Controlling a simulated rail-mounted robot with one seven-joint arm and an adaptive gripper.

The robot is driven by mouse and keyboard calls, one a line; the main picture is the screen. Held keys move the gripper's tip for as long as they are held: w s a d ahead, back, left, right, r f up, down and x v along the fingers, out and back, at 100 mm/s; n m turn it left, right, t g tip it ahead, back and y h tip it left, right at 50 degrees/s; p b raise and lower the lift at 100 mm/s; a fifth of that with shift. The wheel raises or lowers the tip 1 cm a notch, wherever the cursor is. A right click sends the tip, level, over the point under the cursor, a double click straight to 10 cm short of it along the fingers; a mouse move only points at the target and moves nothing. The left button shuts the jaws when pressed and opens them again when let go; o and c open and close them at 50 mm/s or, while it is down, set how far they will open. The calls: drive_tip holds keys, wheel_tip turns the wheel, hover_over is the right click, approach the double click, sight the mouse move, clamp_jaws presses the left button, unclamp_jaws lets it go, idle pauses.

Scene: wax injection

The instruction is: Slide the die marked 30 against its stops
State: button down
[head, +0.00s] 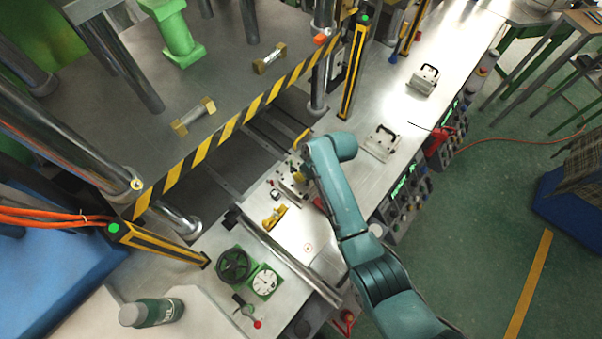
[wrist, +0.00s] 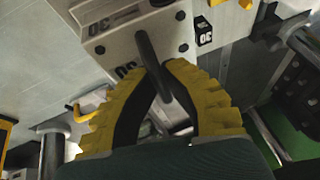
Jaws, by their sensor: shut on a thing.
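The die marked 30 (wrist: 115,40) is a pale metal block with dark bolt holes and a dark bar handle (wrist: 146,52). Its number appears upside down in the wrist view. My gripper (wrist: 165,72) has yellow ridged fingers shut around the handle. In the head view the die (head: 291,186) lies at the front of the press opening, partly hidden by my arm. I cannot tell whether the die touches its stops.
Two other plates with black handles, one nearer (head: 381,146) and one farther (head: 424,80), lie on the bench to the right. A yellow-black striped bar (head: 240,118) crosses above the opening.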

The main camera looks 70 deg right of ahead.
drive_tip(key=shift+w+a+f+p, duration=0.1)
drive_tip(key=shift+w+a+p, duration=0.1)
drive_tip(key=shift+a+p, duration=0.3)
idle(0.6)
drive_tip(key=shift+w+b, duration=0.35)
drive_tip(key=shift+w+d, duration=0.25)
drive_tip(key=shift+w, duration=0.05)
idle(0.4)
drive_tip(key=c, duration=1.2)
unclamp_jaws()
drive_tip(key=shift+o, duration=0.2)
drive_tip(key=v, duration=1.2)
